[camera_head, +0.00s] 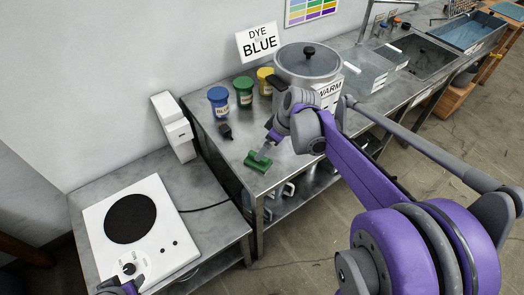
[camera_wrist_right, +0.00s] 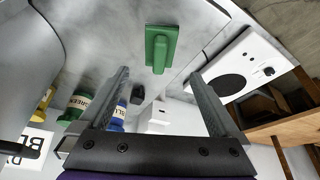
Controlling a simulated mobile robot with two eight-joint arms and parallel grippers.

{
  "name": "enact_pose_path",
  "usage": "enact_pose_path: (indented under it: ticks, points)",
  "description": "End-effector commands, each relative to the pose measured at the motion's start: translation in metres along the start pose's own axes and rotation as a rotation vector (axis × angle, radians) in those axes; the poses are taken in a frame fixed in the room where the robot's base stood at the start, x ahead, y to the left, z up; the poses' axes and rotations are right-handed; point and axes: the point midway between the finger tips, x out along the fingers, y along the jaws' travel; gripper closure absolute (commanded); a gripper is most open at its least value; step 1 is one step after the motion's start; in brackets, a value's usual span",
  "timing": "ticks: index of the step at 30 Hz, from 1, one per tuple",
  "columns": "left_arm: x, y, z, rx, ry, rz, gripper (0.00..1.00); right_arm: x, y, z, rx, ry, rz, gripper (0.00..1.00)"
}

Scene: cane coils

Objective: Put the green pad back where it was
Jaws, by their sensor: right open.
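The green pad (camera_head: 258,161), a flat plate with a raised grip on top, lies on the metal counter near its front left corner. In the right wrist view the pad (camera_wrist_right: 161,48) shows ahead of the fingertips, roughly centred between them. My right gripper (camera_head: 265,151) is beside the pad in the head view; the right wrist view shows its two fingers (camera_wrist_right: 160,75) apart with nothing between them. Part of my left gripper (camera_head: 122,287) shows at the bottom edge of the head view, over the hotplate's front; its jaws are not clear.
Blue (camera_head: 218,102), green (camera_head: 244,90) and yellow (camera_head: 265,80) jars stand along the wall, with a small black object (camera_head: 225,130) in front. A lidded pot (camera_head: 308,62) stands right of them. A white hotplate (camera_head: 138,228) is on the lower table at left.

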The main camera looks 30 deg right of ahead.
Motion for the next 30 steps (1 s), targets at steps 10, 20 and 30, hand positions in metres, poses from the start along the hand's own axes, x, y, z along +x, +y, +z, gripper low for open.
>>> enact_pose_path:
  ticks: [10, 20, 30]
  points:
    - [-0.002, 0.000, -0.003, 0.000, 0.002, 0.000, 0.53, -0.029, -0.022, 0.004, 0.032, -0.007, 0.014, 0.02]
    - [-0.002, 0.000, -0.002, 0.000, 0.002, 0.000, 0.53, -0.025, -0.143, 0.061, 0.283, 0.018, 0.148, 0.02]
    - [-0.002, 0.000, -0.003, 0.000, 0.002, 0.000, 0.53, -0.013, -0.184, 0.100, 0.423, 0.093, 0.202, 0.02]
